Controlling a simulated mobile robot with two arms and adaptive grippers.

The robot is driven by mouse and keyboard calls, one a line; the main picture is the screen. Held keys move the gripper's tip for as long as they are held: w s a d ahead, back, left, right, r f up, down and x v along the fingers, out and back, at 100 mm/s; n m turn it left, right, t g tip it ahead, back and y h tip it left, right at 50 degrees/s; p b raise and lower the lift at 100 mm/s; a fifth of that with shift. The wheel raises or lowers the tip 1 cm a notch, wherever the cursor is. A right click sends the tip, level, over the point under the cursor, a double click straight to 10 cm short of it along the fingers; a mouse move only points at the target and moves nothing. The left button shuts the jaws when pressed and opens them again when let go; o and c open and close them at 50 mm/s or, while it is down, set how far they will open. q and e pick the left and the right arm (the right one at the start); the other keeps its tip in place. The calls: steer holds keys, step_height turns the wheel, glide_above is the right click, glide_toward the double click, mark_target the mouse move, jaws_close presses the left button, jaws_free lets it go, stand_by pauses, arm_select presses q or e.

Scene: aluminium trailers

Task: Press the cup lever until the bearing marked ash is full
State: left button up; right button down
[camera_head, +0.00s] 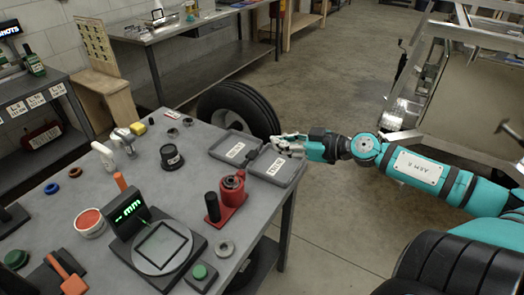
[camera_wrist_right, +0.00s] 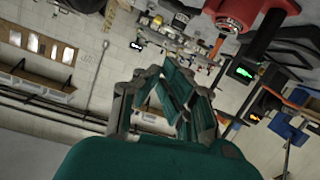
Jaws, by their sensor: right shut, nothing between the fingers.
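A red device (camera_head: 232,190) with a round top and a black upright handle (camera_head: 212,207) stands near the front right edge of the grey workbench; it may be the cup lever. A red part at the top of the right wrist view (camera_wrist_right: 255,12) appears to be this device. A grey metal ring (camera_head: 224,248), perhaps a bearing, lies in front of it. I cannot read an "ash" mark on anything. My right gripper (camera_head: 287,145) is shut and empty, over the far edge of the open grey case, apart from the red device. Its fingers show in the wrist view (camera_wrist_right: 172,97). My left gripper is out of view.
An open grey case (camera_head: 283,170) with white labels lies at the bench's right edge.

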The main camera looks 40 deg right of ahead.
steer(key=shift+s+d+r+m+h, duration=0.1)
steer(key=shift+s+d+m+h, duration=0.1)
steer(key=shift+d+m, duration=0.4)
steer(key=shift+s+d+m+h, duration=0.1)
steer(key=shift+d+m+h, duration=0.1)
steer(key=shift+d+m, duration=0.4)
steer(key=shift+w+a, duration=0.15)
steer(key=b, duration=0.2)
glide_above(249, 160)
steer(key=d, duration=0.4)
step_height(249, 160, down, 5)
steer(key=shift+a+f, duration=0.2)
steer(key=shift+f, duration=0.55)
